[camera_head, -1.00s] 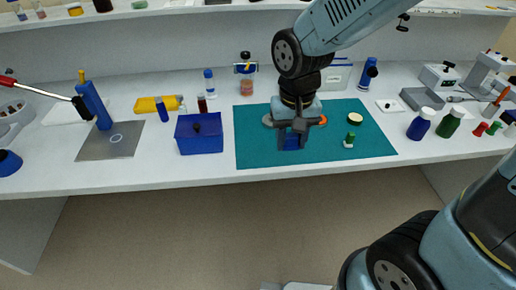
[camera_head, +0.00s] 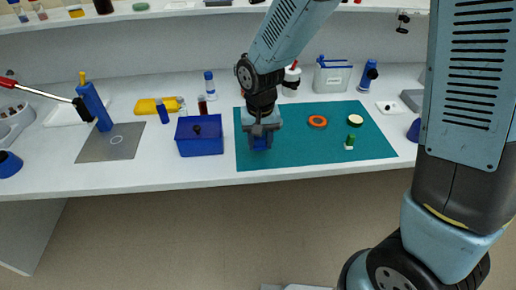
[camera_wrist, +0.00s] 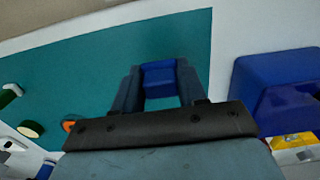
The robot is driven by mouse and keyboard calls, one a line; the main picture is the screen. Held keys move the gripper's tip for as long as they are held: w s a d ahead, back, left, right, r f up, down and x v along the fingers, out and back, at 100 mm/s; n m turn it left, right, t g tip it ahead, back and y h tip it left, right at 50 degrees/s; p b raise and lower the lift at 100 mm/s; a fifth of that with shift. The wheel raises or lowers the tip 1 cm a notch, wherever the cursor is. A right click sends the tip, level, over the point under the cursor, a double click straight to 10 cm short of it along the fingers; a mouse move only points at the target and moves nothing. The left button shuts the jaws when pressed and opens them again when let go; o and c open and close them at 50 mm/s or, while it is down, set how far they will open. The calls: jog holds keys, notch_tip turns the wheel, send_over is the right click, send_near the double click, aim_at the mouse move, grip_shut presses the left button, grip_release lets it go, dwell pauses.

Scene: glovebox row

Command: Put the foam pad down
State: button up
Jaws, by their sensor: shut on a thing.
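My gripper (camera_head: 262,132) is at the left part of the teal mat (camera_head: 300,153), pointing down. It is shut on the foam pad (camera_head: 261,144), a small blue block. In the wrist view the foam pad (camera_wrist: 158,78) sits between the two fingertips, with the teal mat (camera_wrist: 70,75) behind it. I cannot tell whether the pad touches the mat or hangs just above it.
A blue box (camera_head: 199,145) with a dark knob stands just left of the mat. On the mat's right part lie an orange ring (camera_head: 318,121), a pale round disc (camera_head: 355,120) and a small green-and-white piece (camera_head: 349,142). The mat's middle is clear.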

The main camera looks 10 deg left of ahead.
aim_at(259, 157)
jog(key=shift+w+a+f, duration=0.15)
jog(key=shift+a+f, duration=0.05)
jog(key=shift+f, duration=1.7)
jog(key=shift+f, duration=0.2)
jog(key=shift+s+d+f, duration=0.15)
jog(key=shift+s+f, duration=0.15)
jog(key=shift+f, duration=0.1)
jog(key=o, duration=0.9)
jog(key=shift+o, duration=0.5)
jog(key=shift+r, duration=0.3)
jog(key=r, duration=1.2)
jog(key=shift+w+r, duration=0.3)
